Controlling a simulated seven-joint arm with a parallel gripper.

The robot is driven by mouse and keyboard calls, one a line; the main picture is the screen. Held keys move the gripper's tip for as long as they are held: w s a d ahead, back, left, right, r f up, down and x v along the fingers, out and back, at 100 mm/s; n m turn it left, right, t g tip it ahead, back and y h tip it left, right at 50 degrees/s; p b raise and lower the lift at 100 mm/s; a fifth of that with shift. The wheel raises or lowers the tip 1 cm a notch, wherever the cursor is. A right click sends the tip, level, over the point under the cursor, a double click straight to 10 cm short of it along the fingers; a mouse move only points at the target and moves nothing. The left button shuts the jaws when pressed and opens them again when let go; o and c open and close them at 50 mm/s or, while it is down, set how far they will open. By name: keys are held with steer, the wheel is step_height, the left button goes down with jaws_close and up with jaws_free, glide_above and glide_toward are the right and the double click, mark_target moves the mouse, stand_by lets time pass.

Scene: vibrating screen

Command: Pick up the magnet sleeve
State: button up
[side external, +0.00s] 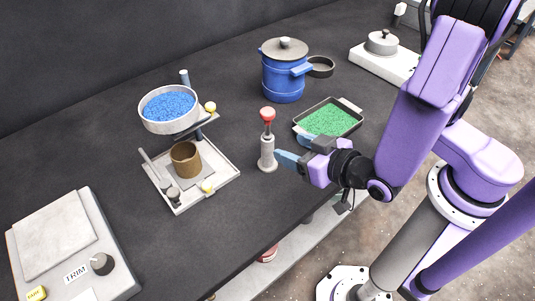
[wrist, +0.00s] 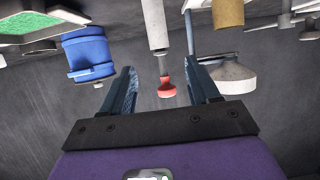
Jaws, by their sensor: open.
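The magnet sleeve (side external: 267,152) appears to be the upright light grey cylinder with a thin rod and red knob on top. It stands on the dark table, right of the bowl stand. My gripper (side external: 294,149) is open and empty, level with the sleeve and just to its right, fingers pointing toward it. In the wrist view, which is upside down, the grey sleeve body (wrist: 157,28) and its red knob show in the gap between my two fingertips (wrist: 162,76). The sleeve looks beyond the fingertips; contact is not visible.
A tray of green grains (side external: 327,119) lies close behind my gripper. A blue lidded pot (side external: 283,78) stands farther back. Left are a bowl of blue grains (side external: 168,126) on a stand and a brown cup (side external: 186,159). A scale (side external: 62,240) is front left. Table before the sleeve is clear.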

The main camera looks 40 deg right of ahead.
mark_target(270, 140)
steer(key=x, duration=0.6)
steer(key=shift+w+f, duration=0.2)
steer(key=shift+f+x, duration=0.15)
steer(key=shift+x, duration=1.15)
steer(key=shift+f+x, duration=0.2)
steer(key=shift+x, duration=1.15)
steer(key=shift+s, duration=0.15)
steer(key=c, duration=1)
